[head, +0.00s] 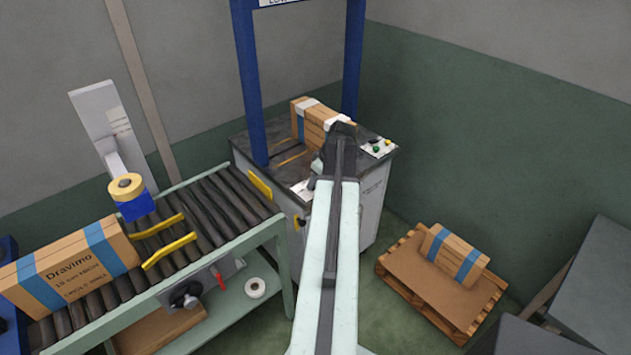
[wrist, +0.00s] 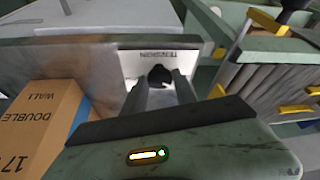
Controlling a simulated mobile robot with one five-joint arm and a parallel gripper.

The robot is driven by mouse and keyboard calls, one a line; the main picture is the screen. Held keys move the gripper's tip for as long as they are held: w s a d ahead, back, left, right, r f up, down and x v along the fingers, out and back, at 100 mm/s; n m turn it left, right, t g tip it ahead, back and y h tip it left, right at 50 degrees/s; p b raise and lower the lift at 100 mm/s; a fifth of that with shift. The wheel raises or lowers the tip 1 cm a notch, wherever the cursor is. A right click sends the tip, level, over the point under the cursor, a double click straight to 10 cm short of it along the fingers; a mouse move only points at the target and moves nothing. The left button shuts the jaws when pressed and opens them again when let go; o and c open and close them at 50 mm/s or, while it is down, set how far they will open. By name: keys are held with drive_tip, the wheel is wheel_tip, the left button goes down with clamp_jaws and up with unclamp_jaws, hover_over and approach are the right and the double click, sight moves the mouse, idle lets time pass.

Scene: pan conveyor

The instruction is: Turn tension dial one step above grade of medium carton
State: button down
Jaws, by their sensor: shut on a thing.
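The tension dial is a black knob (wrist: 158,73) on a white plate (wrist: 192,57) lettered "TENSION" in the wrist view. My gripper (wrist: 162,80) has its two fingers closed on either side of this knob. The dial's scale and pointer cannot be read. In the head view my arm hides the knob and the fingertips. One carton (head: 313,121) stands on the strapping machine. A larger carton (head: 70,272), printed "Dravimo" and "15 cm HIGH", lies on the conveyor. Another carton (head: 455,254) is on the pallet. A carton side (wrist: 45,125) reading "DOUBLE WALL" and "17" shows upside down in the wrist view.
The blue arch (head: 247,75) stands over the strapping machine (head: 369,205), with a button panel (head: 378,147) at its right. The roller conveyor (head: 225,200) has yellow guides and a tape head. The pallet (head: 415,278) sits on the floor at right, near grey boxes.

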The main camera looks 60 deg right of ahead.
drive_tip(key=shift+m, duration=0.3)
drive_tip(key=m, duration=0.1)
drive_tip(key=m+h, duration=0.1)
drive_tip(key=m, duration=0.1)
drive_tip(key=m+h, duration=0.1)
drive_tip(key=m, duration=0.1)
drive_tip(key=shift+w+a+g, duration=0.15)
drive_tip(key=shift+a+g, duration=0.1)
drive_tip(key=shift+g, duration=0.05)
drive_tip(key=m+g+h, duration=0.1)
drive_tip(key=m, duration=0.5)
drive_tip(key=shift+w+m+g+h, duration=0.15)
drive_tip(key=shift+m+g+h, duration=0.15)
drive_tip(key=shift+g+h, duration=0.1)
drive_tip(key=m+g, duration=0.1)
drive_tip(key=m, duration=0.3)
drive_tip(key=m+g, duration=0.1)
drive_tip(key=m, duration=0.1)
drive_tip(key=shift+w+m+g, duration=0.25)
drive_tip(key=shift+m+g, duration=0.05)
drive_tip(key=m+g, duration=0.1)
drive_tip(key=m, duration=0.4)
drive_tip(key=shift+w+g, duration=0.15)
drive_tip(key=shift+g, duration=0.25)
drive_tip(key=shift+m, duration=0.3)
drive_tip(key=c, duration=1)
unclamp_jaws()
drive_tip(key=shift+y, duration=0.3)
